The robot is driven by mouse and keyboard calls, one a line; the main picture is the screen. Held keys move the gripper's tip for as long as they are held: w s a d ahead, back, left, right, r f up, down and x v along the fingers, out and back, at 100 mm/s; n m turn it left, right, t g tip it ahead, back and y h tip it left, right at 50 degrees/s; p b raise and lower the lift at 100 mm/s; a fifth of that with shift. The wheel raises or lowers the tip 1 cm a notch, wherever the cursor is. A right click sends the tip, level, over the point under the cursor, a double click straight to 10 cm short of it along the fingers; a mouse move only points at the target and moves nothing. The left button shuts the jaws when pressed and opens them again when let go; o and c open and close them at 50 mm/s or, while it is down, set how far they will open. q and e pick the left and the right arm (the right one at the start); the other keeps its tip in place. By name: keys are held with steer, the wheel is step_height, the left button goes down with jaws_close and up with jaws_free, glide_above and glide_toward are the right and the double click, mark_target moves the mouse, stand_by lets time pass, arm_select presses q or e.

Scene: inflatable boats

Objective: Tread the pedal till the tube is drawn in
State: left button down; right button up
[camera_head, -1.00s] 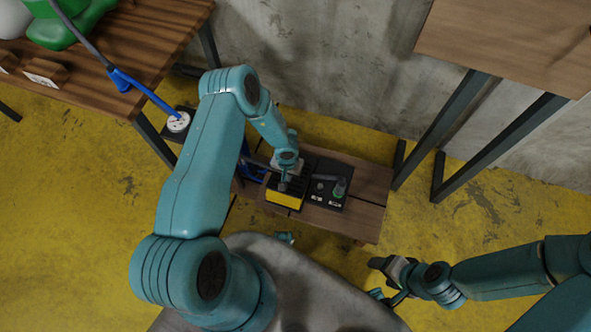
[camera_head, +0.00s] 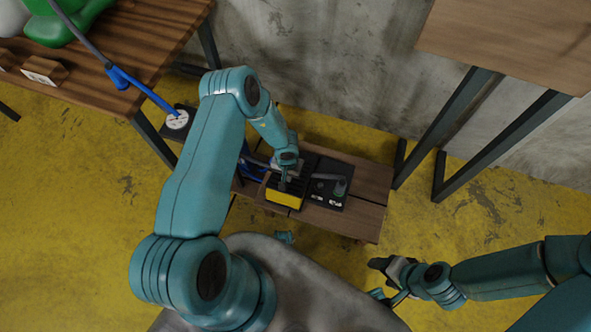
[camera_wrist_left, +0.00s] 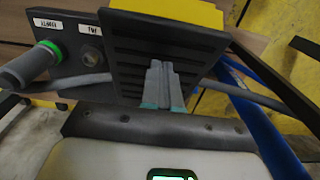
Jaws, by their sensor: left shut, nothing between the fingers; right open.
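The pedal (camera_head: 284,198) is black and ribbed with a yellow edge, on a low wooden bench. In the left wrist view the pedal (camera_wrist_left: 196,48) lies right at the fingertips. My left gripper (camera_head: 284,184) is shut and empty, pointing down onto the ribbed top; its shut fingers (camera_wrist_left: 160,72) appear to touch it. Beside it is a black plate (camera_head: 326,188) with two labels and a grey, green-ringed hose fitting (camera_wrist_left: 40,60). Part of a green inflatable tube (camera_head: 58,30) shows on the far-left table.
A taller table (camera_head: 510,45) stands at upper right, before a concrete wall. Yellow floor lies open between them.

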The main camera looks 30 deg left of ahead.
arm_select(q)
step_height(320, 180, down, 7)
steer(key=b, duration=0.5)
steer(key=shift+r, duration=0.2)
step_height(320, 180, up, 8)
steer(key=p, duration=0.6)
steer(key=shift+r+p, duration=0.15)
steer(key=shift+p, duration=0.25)
steer(key=shift+f, duration=0.2)
step_height(320, 180, down, 8)
steer(key=b, duration=0.7)
step_height(320, 180, up, 8)
steer(key=p, duration=0.6)
steer(key=shift+p, duration=0.3)
steer(key=shift+r, duration=0.3)
steer(key=shift+f, duration=0.25)
stand_by(0.5)
